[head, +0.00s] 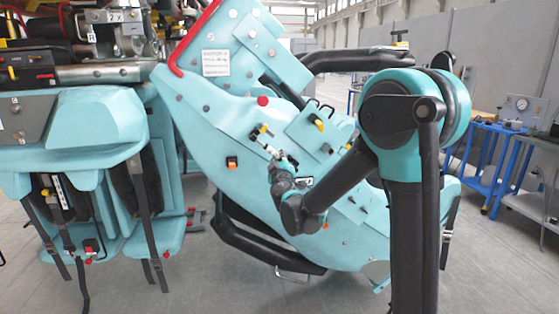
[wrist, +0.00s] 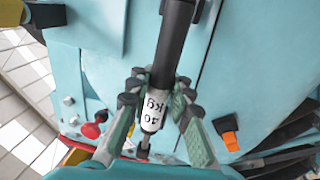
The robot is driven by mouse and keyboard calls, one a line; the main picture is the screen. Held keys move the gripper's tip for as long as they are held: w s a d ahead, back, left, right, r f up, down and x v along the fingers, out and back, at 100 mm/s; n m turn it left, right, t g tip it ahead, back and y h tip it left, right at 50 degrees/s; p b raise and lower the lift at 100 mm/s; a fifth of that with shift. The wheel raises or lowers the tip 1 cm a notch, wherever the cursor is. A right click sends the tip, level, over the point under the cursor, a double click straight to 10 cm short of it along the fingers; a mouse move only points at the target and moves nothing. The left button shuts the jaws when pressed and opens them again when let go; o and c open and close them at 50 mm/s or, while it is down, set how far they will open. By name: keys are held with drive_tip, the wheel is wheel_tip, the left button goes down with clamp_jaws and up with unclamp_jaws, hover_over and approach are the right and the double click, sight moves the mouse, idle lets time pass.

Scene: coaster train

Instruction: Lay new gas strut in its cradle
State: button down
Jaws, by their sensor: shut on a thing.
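In the wrist view, a gas strut with a black tube (wrist: 173,45) and a white label reading "40 kg" runs steeply down the middle, its lower end near the red-edged panel. My gripper (wrist: 157,88) is shut on the strut around its labelled part, one finger on each side. In the head view my gripper (head: 273,168) is small and close to the teal train body (head: 215,120), by a silver and black fitting with a yellow part (head: 262,132). The strut's ends and any cradle are not clear; I cannot tell whether the strut touches the body.
An orange switch (wrist: 229,140) and a red knob (wrist: 91,130) are near the gripper in the wrist view. Seats with hanging straps (head: 140,190) stand at left in the head view. Blue workbenches (head: 490,160) stand at right. Grey floor lies open in front.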

sight(275, 148)
drive_tip(key=shift+x, duration=1.15)
drive_tip(key=shift+w+a+f, duration=0.1)
drive_tip(key=shift+w+a, duration=0.25)
drive_tip(key=shift+w, duration=0.5)
drive_tip(key=shift+w+a, duration=0.3)
drive_tip(key=shift+w, duration=0.6)
idle(1.3)
drive_tip(key=shift+v, duration=1.25)
drive_tip(key=shift+x, duration=1.5)
idle(1.0)
